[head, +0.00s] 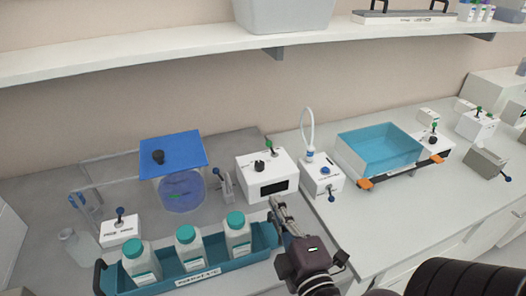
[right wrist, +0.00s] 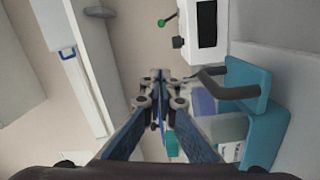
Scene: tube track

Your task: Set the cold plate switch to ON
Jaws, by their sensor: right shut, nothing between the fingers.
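My right gripper (head: 279,205) is shut and empty, just in front of a white control box (head: 266,176) and beside the right end of a teal bottle carrier (head: 262,240). That box has a black knob, a dark display and a green-tipped toggle (head: 270,146). In the right wrist view, the shut fingers (right wrist: 160,76) are apart from the green-tipped toggle (right wrist: 162,22). Other boxes carry switches: a white box (head: 121,231) at left has a blue-tipped lever. The labels are too small to tell which is the cold plate switch. My left gripper is not in view.
Three teal-capped bottles (head: 188,249) stand in the carrier, whose black handle (right wrist: 228,90) is near the gripper in the wrist view. A white box with a tube (head: 322,176) and a teal water bath (head: 379,149) stand right. A shelf (head: 170,62) hangs above.

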